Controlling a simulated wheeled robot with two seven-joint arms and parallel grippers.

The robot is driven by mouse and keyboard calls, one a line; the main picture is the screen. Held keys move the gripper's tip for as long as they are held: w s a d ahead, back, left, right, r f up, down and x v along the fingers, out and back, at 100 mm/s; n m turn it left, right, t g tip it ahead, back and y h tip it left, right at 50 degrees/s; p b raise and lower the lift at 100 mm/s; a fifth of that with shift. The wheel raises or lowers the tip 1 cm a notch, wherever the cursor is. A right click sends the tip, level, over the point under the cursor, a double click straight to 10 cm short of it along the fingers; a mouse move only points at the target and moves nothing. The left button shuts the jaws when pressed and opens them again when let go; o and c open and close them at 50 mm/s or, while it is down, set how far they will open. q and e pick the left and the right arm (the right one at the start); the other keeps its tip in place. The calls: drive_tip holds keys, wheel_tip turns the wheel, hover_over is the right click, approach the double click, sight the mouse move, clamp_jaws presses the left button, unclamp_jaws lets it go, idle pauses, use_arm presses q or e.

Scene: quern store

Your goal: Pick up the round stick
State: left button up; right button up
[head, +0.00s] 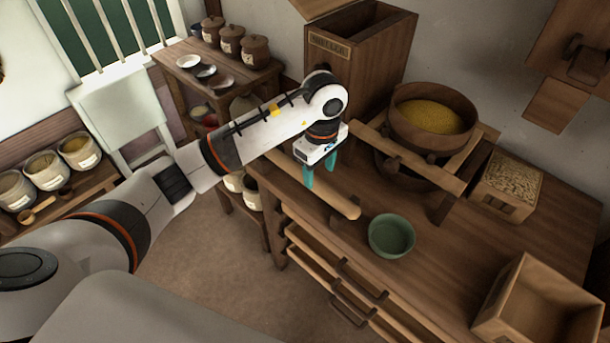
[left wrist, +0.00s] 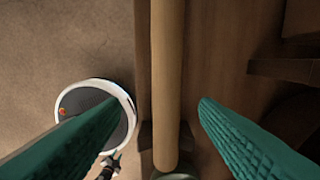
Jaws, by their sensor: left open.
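The round stick (head: 333,202) is a long pale wooden rod lying along the front edge of the wooden workbench (head: 420,290). In the left wrist view the round stick (left wrist: 168,80) runs from top to bottom between the two fingers. My left gripper (head: 320,173) points down above the stick, its teal fingers apart and empty. In the left wrist view the left gripper (left wrist: 157,106) shows one finger on each side of the stick, with no visible contact. My arm and gripper hide part of the stick in the head view. My right gripper is not in view.
A green bowl (head: 392,236) stands near the stick's near end. A wooden frame (head: 410,160) with a grain-filled tub (head: 432,112) stands behind. A grain box (head: 507,187) and an open wooden box (head: 540,300) stand at right. Open drawers (head: 335,285) jut from the front.

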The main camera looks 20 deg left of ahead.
sight(322, 184)
use_arm(q)
drive_tip(key=shift+w+d+f+p, duration=0.15)
drive_tip(key=shift+w+f, duration=0.05)
drive_tip(key=shift+f, duration=1.25)
drive_tip(key=shift+w+d+f+p, duration=0.1)
drive_tip(key=shift+w+f+p, duration=0.05)
drive_tip(key=shift+f, duration=1.3)
drive_tip(key=c, duration=1.2)
